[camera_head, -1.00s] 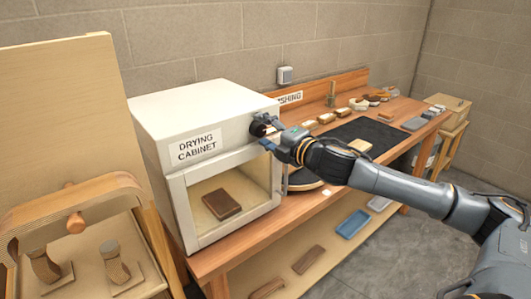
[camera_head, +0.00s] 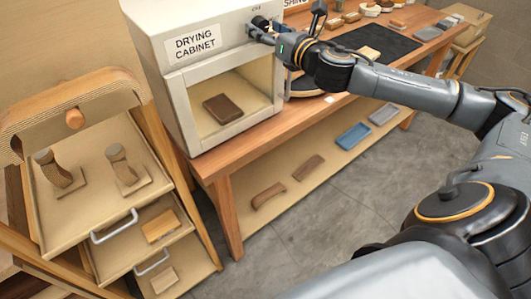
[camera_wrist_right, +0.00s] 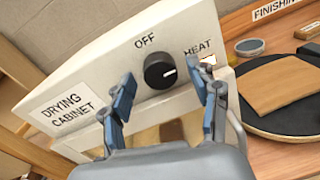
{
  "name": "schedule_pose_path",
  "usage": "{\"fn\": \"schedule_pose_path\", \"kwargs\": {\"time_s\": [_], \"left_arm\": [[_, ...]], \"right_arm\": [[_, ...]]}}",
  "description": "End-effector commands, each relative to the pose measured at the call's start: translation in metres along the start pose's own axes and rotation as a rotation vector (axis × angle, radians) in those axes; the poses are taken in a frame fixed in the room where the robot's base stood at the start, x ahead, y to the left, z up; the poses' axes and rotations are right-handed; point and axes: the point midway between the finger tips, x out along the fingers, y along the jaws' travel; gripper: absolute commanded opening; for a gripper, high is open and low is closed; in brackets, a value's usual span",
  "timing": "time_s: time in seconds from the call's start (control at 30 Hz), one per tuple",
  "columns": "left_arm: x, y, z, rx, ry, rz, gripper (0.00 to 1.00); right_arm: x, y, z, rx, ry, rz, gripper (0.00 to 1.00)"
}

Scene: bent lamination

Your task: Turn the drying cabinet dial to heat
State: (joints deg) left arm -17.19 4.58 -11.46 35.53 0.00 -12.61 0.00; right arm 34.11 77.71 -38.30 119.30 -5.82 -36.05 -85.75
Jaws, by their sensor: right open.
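The white drying cabinet (camera_head: 177,75) stands on the wooden bench, with a brown block (camera_head: 222,108) behind its front window. Its black round dial (camera_wrist_right: 160,71) shows in the right wrist view, below the OFF label and left of the HEAT label (camera_wrist_right: 198,48). The dial's white mark points right, roughly toward HEAT. A pale orange-white spot shows beside HEAT. My right gripper (camera_wrist_right: 163,80) is open, one finger on each side of the dial, with visible gaps. In the head view my right gripper (camera_head: 268,34) is at the cabinet's upper right front. My left gripper is out of view.
A black mat (camera_head: 375,42) and several small pieces lie on the bench to the right. A wooden rack with drawers (camera_head: 120,235) stands at the left. The grey floor (camera_head: 310,215) in front is clear.

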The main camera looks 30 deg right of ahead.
Motion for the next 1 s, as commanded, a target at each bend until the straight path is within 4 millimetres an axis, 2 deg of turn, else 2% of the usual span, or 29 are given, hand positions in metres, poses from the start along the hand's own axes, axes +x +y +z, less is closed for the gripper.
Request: {"fn": "schedule_pose_path", "kwargs": {"time_s": [0.2, 0.3, 0.5, 0.8, 1.0], "left_arm": [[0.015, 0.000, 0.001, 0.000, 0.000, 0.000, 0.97], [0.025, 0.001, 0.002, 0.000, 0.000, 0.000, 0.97], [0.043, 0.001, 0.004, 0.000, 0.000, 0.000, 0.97], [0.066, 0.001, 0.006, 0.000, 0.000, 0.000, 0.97], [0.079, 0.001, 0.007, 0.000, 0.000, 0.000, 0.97]], "right_arm": [[0.000, 0.000, -0.003, -0.338, -0.026, -0.003, 0.60], [-0.024, -0.002, -0.006, -0.331, -0.020, -0.004, 0.60], [-0.059, -0.001, -0.007, -0.330, -0.020, -0.003, 0.60], [-0.102, -0.001, -0.006, -0.325, -0.023, -0.003, 0.60], [-0.123, -0.001, -0.006, -0.323, -0.025, -0.003, 0.60]]}}
